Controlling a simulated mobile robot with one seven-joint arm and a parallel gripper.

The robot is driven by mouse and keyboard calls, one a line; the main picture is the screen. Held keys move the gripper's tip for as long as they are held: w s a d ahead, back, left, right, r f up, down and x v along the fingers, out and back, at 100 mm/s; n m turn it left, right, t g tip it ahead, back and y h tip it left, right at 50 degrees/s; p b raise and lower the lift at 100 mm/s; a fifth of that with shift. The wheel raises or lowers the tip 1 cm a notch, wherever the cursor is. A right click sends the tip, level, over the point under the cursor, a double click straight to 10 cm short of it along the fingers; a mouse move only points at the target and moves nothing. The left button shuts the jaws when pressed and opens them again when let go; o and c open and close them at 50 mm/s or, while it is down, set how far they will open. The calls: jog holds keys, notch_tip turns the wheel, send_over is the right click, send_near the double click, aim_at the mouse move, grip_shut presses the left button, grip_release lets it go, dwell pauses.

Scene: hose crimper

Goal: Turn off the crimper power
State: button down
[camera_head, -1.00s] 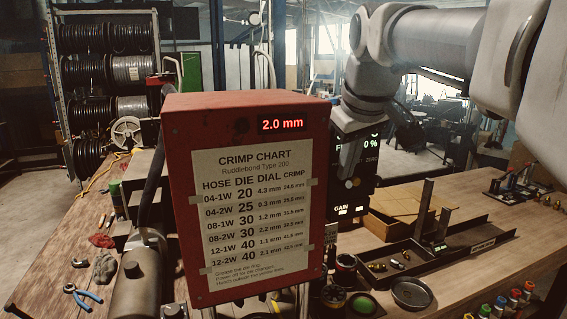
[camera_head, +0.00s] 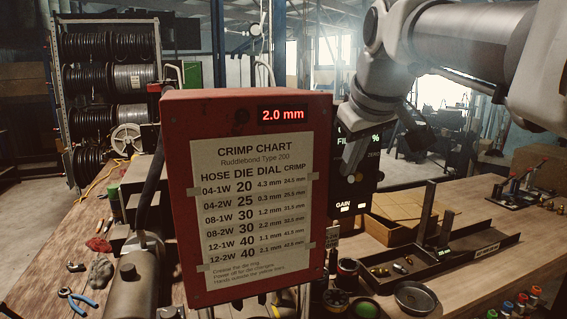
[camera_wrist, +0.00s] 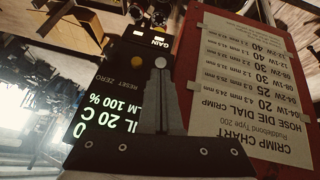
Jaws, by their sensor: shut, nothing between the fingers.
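The crimper's red control box (camera_head: 178,200) stands in the middle of the head view. It has a lit red 2.0 mm display (camera_head: 283,114) and a crimp chart (camera_head: 252,205). In the wrist view the red box (camera_wrist: 188,50) is on the right. My gripper (camera_head: 350,178) is shut and empty, right of the box and in front of a black panel (camera_head: 370,190). In the wrist view my gripper (camera_wrist: 161,66) points over that panel (camera_wrist: 110,105), covering part of it. I cannot make out a power switch on the crimper in either view.
A dark tray (camera_head: 440,262), cups and small fittings lie on the wooden bench at right. Pliers (camera_head: 76,298) and a cylinder (camera_head: 135,285) are at left.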

jog(key=shift+f+b, duration=0.25)
jog(key=shift+b, duration=0.05)
jog(key=t+b, duration=0.1)
jog(key=b, duration=0.1)
jog(key=f+b, duration=0.1)
jog(key=b, duration=0.2)
jog(key=shift+s+d+f+t, duration=0.1)
jog(key=shift+s+t, duration=0.25)
jog(key=shift+t, duration=0.05)
jog(key=b, duration=0.2)
jog(key=t+y+b, duration=0.1)
jog(key=b, duration=0.1)
jog(key=shift+s+d+t, duration=0.1)
jog(key=shift+s+t, duration=0.1)
jog(key=shift+t, duration=0.1)
jog(key=shift+r, duration=0.2)
jog(key=shift+r+p, duration=0.7)
jog(key=shift+p, duration=0.05)
jog(key=shift+r, duration=0.1)
